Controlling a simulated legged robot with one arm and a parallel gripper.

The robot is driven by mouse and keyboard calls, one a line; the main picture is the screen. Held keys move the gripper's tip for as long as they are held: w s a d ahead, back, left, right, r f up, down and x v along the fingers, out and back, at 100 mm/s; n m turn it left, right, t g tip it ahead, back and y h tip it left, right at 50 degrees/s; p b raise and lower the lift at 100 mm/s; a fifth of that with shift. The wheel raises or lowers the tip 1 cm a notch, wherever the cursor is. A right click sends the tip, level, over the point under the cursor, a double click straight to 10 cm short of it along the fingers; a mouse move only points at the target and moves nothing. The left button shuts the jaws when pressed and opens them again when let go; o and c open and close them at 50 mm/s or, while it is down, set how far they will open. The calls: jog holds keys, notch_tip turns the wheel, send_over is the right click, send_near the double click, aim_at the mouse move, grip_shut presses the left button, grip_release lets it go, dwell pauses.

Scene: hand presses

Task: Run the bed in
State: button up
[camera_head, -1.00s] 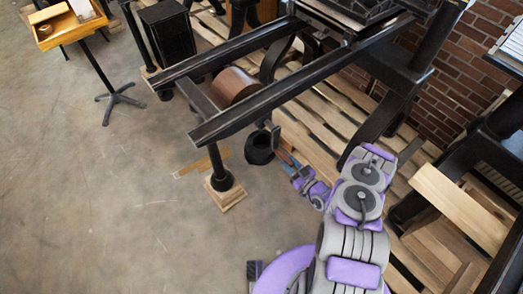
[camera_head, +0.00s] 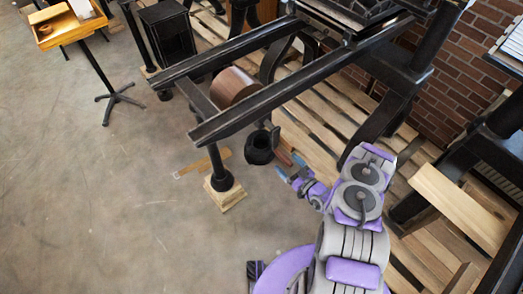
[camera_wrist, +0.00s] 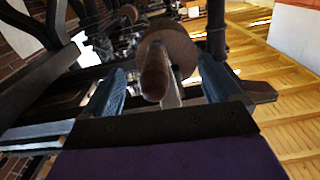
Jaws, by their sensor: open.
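The press has two long black rails (camera_head: 300,85), with its dark bed (camera_head: 345,14) at their upper right end in the head view. A brown wooden drum (camera_head: 233,86) sits between the rails and also shows in the wrist view (camera_wrist: 180,42). My gripper (camera_head: 291,166) is below the near rail, at the crank side. In the wrist view a rounded brown wooden handle (camera_wrist: 154,76) points at me between the open blue fingers of my gripper (camera_wrist: 163,88). Both fingers look apart from the handle; contact is hard to judge.
A black leg on a wooden block (camera_head: 226,196) supports the rails' near end. Wooden pallets (camera_head: 315,125) lie under the press. A stand with a wooden tray (camera_head: 70,24) is at upper left. The floor at left is clear.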

jog(key=shift+o, duration=0.2)
jog(key=shift+d, duration=0.1)
jog(key=v, duration=0.9)
dwell(0.7)
